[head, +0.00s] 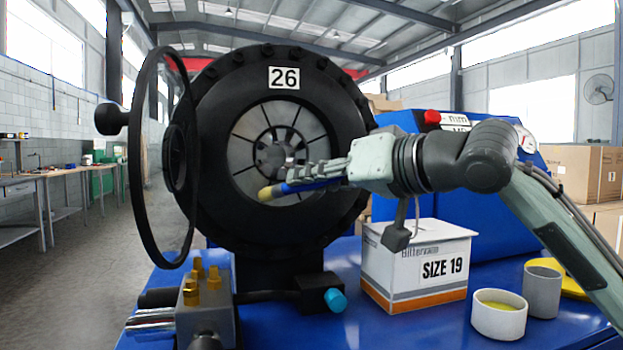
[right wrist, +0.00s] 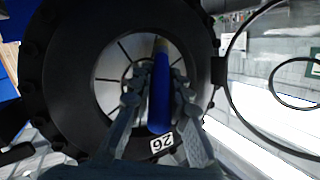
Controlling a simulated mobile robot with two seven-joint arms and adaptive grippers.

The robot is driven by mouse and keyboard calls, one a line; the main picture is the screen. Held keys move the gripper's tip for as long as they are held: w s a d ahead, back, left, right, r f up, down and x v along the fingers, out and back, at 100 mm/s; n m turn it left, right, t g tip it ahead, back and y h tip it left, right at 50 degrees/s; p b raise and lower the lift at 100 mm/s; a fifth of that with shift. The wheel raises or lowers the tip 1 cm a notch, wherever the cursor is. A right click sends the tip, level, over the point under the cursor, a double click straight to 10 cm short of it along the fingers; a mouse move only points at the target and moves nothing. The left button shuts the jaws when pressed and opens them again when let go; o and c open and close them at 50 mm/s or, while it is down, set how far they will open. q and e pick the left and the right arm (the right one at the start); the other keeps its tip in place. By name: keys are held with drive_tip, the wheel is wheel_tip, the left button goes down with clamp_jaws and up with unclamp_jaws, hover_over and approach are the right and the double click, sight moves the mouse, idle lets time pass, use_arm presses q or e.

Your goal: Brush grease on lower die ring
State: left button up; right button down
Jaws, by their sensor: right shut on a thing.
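The crimper (head: 330,110) is a large black round head with a "26" label. Its die ring (head: 252,140) shows as grey segments around a central opening. My right gripper (head: 300,178) is shut on a blue-handled brush (head: 315,184). The brush's yellowish tip (head: 266,194) points left, in front of the lower part of the die ring; I cannot tell whether it touches. In the right wrist view the brush (right wrist: 159,95) lies between the fingers (right wrist: 155,85), its tip toward the die ring (right wrist: 108,88). My left gripper is not in view.
A white "SIZE 19" box (head: 415,270), a white cup with yellow grease (head: 499,315) and a grey cup (head: 542,290) stand on the blue table (head: 400,335). A black hoop (head: 136,160) stands left of the crimper head. Brass fittings (head: 190,290) sit at front left.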

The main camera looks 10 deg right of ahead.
sight(323, 184)
drive_tip(key=shift+w+a+p, duration=0.1)
drive_tip(key=shift+w+p, duration=0.2)
drive_tip(key=shift+w, duration=0.2)
drive_tip(key=shift+w+d+p, duration=0.6)
drive_tip(key=shift+d+p, duration=0.55)
drive_tip(key=shift+d, duration=2.3)
drive_tip(key=shift+s+a+p, duration=0.2)
drive_tip(key=shift+a+p, duration=0.15)
drive_tip(key=shift+a, duration=0.8)
drive_tip(key=shift+s+a+p, duration=0.25)
drive_tip(key=shift+a+p, duration=0.15)
drive_tip(key=shift+a, duration=0.8)
drive_tip(key=shift+s+a+p, duration=0.2)
drive_tip(key=shift+a+p, duration=0.15)
drive_tip(key=shift+a, duration=0.8)
drive_tip(key=shift+s+d, duration=0.2)
drive_tip(key=shift+s, duration=0.8)
drive_tip(key=shift+s+d, duration=0.25)
drive_tip(key=shift+s, duration=0.7)
drive_tip(key=shift+s+d, duration=0.2)
drive_tip(key=shift+s, duration=0.8)
